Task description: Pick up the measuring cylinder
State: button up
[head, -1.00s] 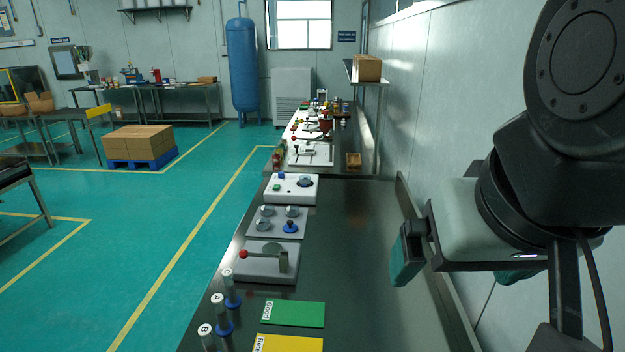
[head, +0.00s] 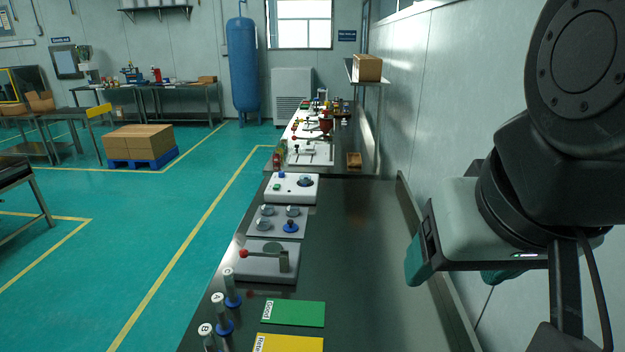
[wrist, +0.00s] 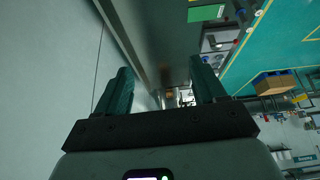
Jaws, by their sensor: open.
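Three slim grey cylinders on blue bases stand upright in a row along the near left edge of the steel bench: a far one (head: 230,288), a middle one (head: 221,314) and a near one (head: 207,338), cut by the frame's bottom. The near one has a white label marked B. I cannot tell which of them is the measuring cylinder. My gripper (head: 458,272) is at the right near the wall, well apart from the cylinders. In the wrist view my gripper (wrist: 161,68) is open, with nothing between its teal fingers.
A green card (head: 293,313) and a yellow card (head: 288,344) lie right of the cylinders. Behind them is a grey panel with a red-knobbed lever (head: 264,264), then a panel with round knobs (head: 264,212) and a white control box (head: 303,196). The bench's right half is bare.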

jog(key=shift+c, duration=1)
